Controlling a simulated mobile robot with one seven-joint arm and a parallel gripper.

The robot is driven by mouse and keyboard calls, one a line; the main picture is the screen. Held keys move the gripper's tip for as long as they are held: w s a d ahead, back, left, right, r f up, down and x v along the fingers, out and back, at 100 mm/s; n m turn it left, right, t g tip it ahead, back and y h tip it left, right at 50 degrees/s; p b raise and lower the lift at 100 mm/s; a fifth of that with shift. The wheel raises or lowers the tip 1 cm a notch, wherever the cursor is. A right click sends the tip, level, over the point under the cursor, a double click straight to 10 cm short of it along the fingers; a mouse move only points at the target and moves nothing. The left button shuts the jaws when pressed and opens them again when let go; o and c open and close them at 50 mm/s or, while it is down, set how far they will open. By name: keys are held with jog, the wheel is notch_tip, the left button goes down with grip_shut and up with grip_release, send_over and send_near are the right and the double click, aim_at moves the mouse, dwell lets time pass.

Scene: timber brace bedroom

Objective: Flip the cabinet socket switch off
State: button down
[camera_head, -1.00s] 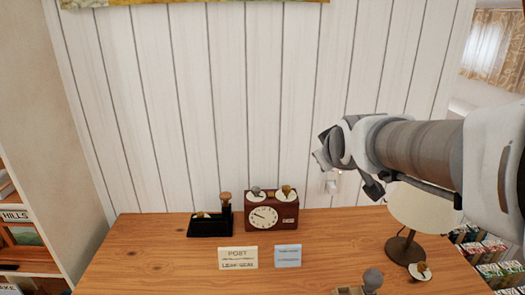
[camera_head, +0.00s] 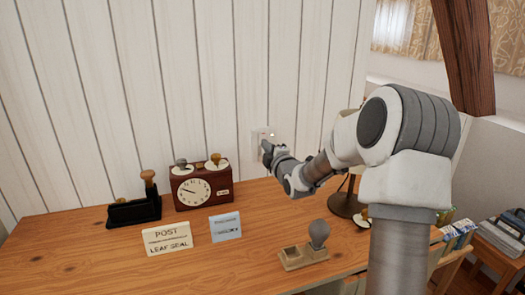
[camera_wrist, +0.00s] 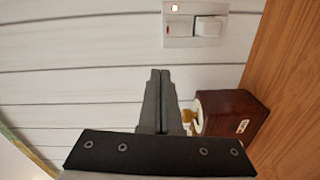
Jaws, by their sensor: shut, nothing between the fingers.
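The socket switch is a white plate (camera_wrist: 195,24) on the white plank wall, with a rocker and a small lit indicator in its corner. In the wrist view it is at the top, right of centre. In the head view the plate (camera_head: 262,135) is partly hidden behind my gripper (camera_head: 266,147). My gripper's fingers, also in the wrist view (camera_wrist: 160,73), are shut and empty. They point toward the wall. In the wrist view the fingertips show below and left of the plate, with a gap in the picture; I cannot tell whether they touch the wall.
A brown clock box (camera_head: 203,186) with stamps on top stands on the wooden desk (camera_head: 90,245). A black stamp holder (camera_head: 134,211), two small cards (camera_head: 167,238) and a grey-knobbed stamp (camera_head: 318,235) stand nearby. A lamp (camera_head: 347,204) stands behind my arm. The desk's left front is clear.

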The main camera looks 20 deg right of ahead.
aim_at(262, 136)
jog(key=shift+n+t, duration=0.6)
jog(key=shift+t, duration=0.2)
jog(key=d+f+b, duration=0.1)
jog(key=f, duration=0.1)
jog(key=w+d+f, duration=0.1)
jog(key=d+f, duration=0.1)
jog(key=shift+d+b, duration=0.2)
jog(key=shift+b, duration=0.2)
jog(key=w, duration=0.6)
jog(key=w+r+b, duration=0.1)
jog(key=w, duration=0.2)
jog(key=shift+w+r, duration=0.1)
jog(key=shift+w, duration=0.3)
